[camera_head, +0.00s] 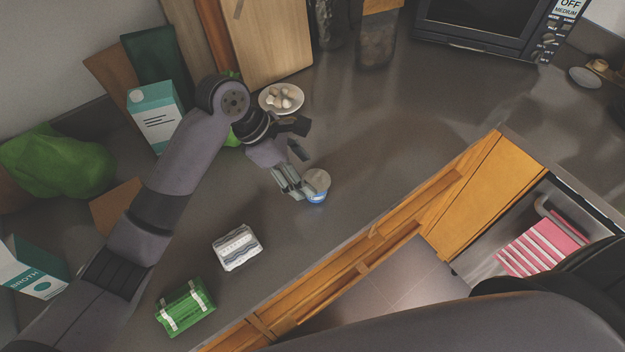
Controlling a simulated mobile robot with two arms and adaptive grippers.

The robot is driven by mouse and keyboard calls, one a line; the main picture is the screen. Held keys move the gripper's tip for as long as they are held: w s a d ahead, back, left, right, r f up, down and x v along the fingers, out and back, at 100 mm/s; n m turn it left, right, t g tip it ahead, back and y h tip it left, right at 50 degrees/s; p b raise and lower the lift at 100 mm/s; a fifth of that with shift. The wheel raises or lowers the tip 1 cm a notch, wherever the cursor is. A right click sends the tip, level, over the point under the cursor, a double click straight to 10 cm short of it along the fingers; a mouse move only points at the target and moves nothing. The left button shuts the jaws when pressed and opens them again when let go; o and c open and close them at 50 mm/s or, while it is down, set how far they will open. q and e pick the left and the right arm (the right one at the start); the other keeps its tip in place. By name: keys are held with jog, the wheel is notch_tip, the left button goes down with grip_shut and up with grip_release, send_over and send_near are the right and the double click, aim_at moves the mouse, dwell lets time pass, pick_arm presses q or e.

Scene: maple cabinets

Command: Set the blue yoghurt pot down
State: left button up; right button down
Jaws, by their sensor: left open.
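The blue yoghurt pot (317,181) stands upright on the grey counter, near its front edge. It has a pale round lid, and a little of its blue side shows below. My left gripper (301,186) is right beside the pot, on its left, with its fingers reaching to the pot's side. The gripper is open. Whether a finger still touches the pot is hard to tell. My right gripper is not in view.
A white plate with pale pieces (281,98) stands behind the gripper. A white packet (237,247) and a green packet (185,307) lie to the left front. Cartons stand left. A microwave (484,22) is at the back right. The counter (400,130) right of the pot is clear.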

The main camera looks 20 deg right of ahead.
pick_arm(q)
jog(key=v, duration=0.6)
jog(key=shift+r, duration=0.15)
